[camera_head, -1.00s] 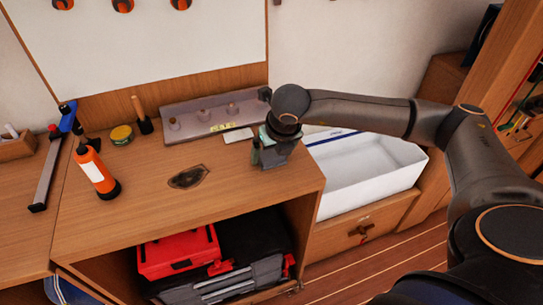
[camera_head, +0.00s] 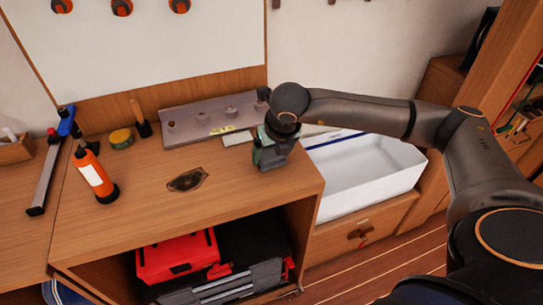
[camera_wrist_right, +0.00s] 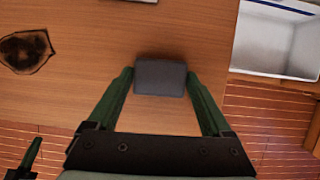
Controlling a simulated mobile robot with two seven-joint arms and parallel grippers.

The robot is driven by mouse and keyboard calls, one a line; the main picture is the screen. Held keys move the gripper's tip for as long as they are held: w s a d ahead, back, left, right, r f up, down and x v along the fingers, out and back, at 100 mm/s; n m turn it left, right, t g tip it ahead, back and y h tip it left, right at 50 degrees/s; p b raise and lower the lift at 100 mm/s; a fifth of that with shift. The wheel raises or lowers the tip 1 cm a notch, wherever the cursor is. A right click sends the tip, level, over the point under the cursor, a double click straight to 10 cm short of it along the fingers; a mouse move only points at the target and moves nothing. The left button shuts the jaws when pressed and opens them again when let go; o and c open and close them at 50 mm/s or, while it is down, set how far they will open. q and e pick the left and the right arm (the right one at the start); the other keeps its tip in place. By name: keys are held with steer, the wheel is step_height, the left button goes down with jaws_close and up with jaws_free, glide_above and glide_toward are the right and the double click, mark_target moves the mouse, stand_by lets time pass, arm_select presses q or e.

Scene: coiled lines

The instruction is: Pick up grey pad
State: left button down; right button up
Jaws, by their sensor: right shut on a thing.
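The grey pad (camera_wrist_right: 160,77) is a small dark grey block with rounded corners, seen in the right wrist view between the tips of the green fingers. My right gripper (camera_wrist_right: 159,80) is shut on it, one finger against each side. In the head view my right gripper (camera_head: 268,161) points down at the right part of the wooden bench top, near its right edge. The pad is hidden there by the gripper. I cannot tell whether the pad still touches the bench.
A white open bin (camera_head: 365,175) stands right of the bench. A grey metal plate (camera_head: 205,118) with several knobs and a pale flat piece (camera_head: 237,138) lie behind the gripper. An orange bottle (camera_head: 95,175) and a dark oval patch (camera_head: 187,180) are to the left, with bare wood between.

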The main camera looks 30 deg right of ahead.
step_height(320, 180, up, 2)
steer(key=shift+r+b, duration=0.25)
steer(key=shift+b, duration=0.05)
steer(key=s+a+r, duration=0.8)
steer(key=s+r, duration=0.1)
steer(key=s, duration=0.2)
steer(key=shift+a+r+b, duration=0.25)
steer(key=shift+r+b, duration=0.1)
steer(key=shift+b, duration=0.05)
steer(key=shift+s, duration=0.1)
steer(key=o, duration=0.8)
steer(key=c, duration=0.6)
steer(key=shift+c, duration=0.2)
